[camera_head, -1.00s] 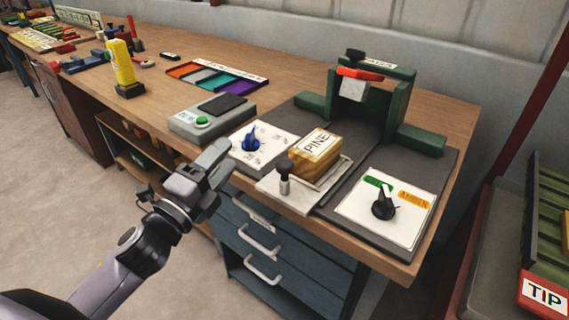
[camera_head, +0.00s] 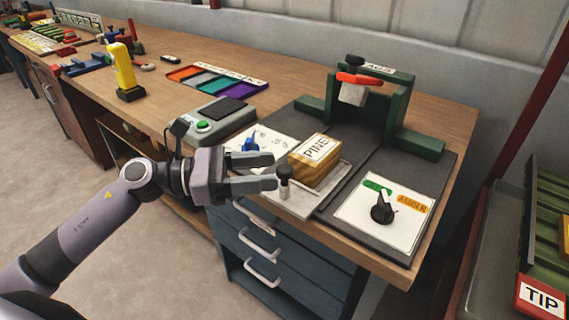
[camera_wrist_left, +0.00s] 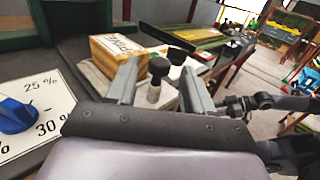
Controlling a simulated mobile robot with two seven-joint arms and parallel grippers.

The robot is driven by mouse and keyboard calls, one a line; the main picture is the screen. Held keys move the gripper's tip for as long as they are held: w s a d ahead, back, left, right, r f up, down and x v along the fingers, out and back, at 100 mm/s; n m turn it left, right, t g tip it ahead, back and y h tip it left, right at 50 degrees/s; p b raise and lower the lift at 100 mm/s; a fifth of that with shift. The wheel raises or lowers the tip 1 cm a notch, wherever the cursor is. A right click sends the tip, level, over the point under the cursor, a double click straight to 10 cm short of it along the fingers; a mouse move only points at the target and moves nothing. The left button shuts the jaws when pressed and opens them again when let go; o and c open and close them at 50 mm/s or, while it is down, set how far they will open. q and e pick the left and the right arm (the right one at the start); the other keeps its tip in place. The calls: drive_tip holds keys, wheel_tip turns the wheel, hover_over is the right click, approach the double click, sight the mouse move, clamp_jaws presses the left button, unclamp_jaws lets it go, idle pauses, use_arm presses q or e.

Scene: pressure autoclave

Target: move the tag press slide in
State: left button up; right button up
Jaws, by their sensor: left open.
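The tag press slide (camera_head: 325,190) is a pale plate on the dark press base, pulled out toward the bench's front edge. A wooden block labelled PINE (camera_head: 315,162) sits on it. A small black-topped knob (camera_head: 284,178) stands upright at the slide's front. My left gripper (camera_head: 274,172) is open, with its fingertips at the knob. In the left wrist view the knob (camera_wrist_left: 158,75) shows between the two open fingers; contact cannot be told. The green press frame (camera_head: 368,110) with a red lever (camera_head: 360,78) stands behind. My right gripper is not in view.
A panel with a black dial (camera_head: 383,210) lies right of the slide. A blue dial (camera_head: 250,141) lies left, partly behind my gripper; it also shows in the wrist view (camera_wrist_left: 15,115). A grey box with a green button (camera_head: 203,126) stands farther left. Drawers are below the bench edge.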

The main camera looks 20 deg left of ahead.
sight(285, 168)
use_arm(q)
drive_tip(key=shift+p+x, duration=0.45)
drive_tip(key=shift+x, duration=1.75)
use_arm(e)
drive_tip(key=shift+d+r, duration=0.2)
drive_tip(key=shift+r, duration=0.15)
